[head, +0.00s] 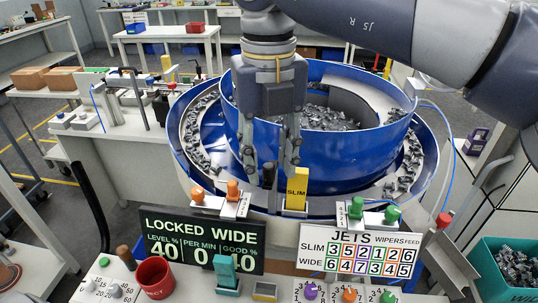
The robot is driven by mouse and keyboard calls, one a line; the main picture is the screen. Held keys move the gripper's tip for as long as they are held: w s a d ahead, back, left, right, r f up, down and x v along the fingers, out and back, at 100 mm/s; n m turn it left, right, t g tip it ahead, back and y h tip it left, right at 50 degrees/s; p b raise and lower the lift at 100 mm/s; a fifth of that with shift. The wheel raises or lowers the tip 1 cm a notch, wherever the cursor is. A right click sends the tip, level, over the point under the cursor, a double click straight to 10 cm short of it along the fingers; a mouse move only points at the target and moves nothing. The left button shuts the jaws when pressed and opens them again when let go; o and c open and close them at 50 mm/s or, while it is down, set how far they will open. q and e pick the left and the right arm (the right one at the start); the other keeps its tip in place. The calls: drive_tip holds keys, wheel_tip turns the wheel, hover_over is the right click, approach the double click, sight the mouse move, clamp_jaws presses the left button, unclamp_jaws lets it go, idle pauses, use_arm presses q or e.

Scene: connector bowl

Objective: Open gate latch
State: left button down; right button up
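My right gripper (269,168) points down at the front rim of the blue feeder bowl (340,160). Its two fingers are apart. A small dark upright post (268,176) shows between the fingertips; I cannot tell whether they touch it, or whether it is the gate latch. A yellow block marked SLIM (297,190) stands just right of the fingers. A black sign (202,240) below reads LOCKED WIDE, with 40, 0 and 40 under it. My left gripper is out of view.
Orange knobs (233,190) stand left of the gripper and green knobs (355,208) right. A white JETS board (357,252) shows numbers. A red cup (155,277) and a teal block (227,270) stand in front. A teal bin (487,268) of metal parts is at right.

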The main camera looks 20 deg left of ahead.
sight(269, 165)
wheel_tip(269, 165, up, 7)
drive_tip(key=shift+r, duration=0.2)
idle(0.6)
